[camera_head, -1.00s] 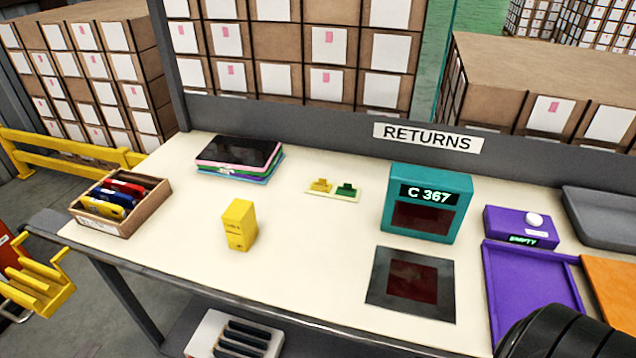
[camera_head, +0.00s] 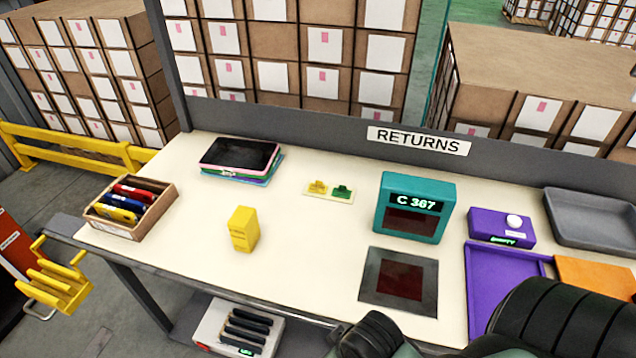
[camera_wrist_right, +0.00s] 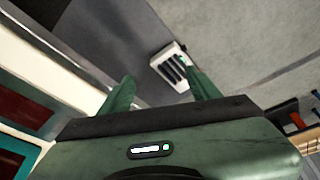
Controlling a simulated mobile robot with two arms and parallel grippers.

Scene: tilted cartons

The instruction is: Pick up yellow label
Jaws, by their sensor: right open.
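A small yellow piece (camera_head: 318,187), which may be the yellow label, lies beside a green piece (camera_head: 342,191) on a pale pad on the table. A yellow upright block (camera_head: 244,230) with faint dark marks stands nearer the front left; I cannot tell if it bears a label. My right gripper (camera_wrist_right: 160,84) shows in the right wrist view. Its two green fingers are spread apart with nothing between them, over the table's front edge and the floor. Dark parts of my arm show at the bottom right of the head view. My left gripper is not in view.
A purple box (camera_head: 501,227), a purple tray (camera_head: 478,270) and a grey tray (camera_head: 590,238) are at the right. A wooden crate (camera_head: 152,219) and stacked tablets (camera_head: 240,155) are at the left.

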